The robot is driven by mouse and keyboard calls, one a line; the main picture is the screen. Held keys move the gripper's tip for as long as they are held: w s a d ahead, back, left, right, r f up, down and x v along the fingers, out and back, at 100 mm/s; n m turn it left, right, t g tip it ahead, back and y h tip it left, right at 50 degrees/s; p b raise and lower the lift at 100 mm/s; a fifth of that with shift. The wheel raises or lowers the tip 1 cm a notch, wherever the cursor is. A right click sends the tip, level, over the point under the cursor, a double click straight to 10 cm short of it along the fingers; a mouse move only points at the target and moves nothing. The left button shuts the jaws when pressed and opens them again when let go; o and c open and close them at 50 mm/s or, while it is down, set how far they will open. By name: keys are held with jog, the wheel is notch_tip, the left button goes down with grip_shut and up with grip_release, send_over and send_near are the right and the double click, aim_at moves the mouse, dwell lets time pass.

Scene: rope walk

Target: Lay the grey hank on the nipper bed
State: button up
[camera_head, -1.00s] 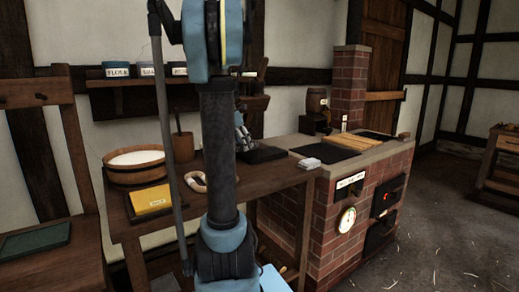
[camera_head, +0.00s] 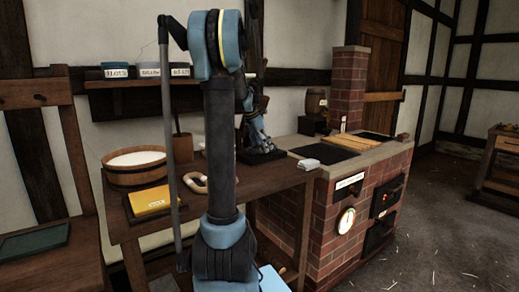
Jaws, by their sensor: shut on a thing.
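My gripper (camera_head: 258,143) is beyond my upright arm, low over a flat black bed (camera_head: 272,156) at the back of the wooden bench. It is shut on what looks like the grey hank; the hank is small and dark here and mostly hidden by the fingers. I cannot tell whether it touches the bed. The black bed looks like the nipper bed, and its left part is hidden behind my arm.
A small pale bundle (camera_head: 307,164) lies by the brick stove (camera_head: 330,205). A shelf with labelled jars (camera_head: 148,71) hangs behind.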

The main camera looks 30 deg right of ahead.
jog(key=shift+f, duration=0.5)
jog(key=o, duration=1.2)
jog(key=v, duration=0.7)
jog(key=shift+r, duration=0.25)
jog(key=shift+a, duration=0.15)
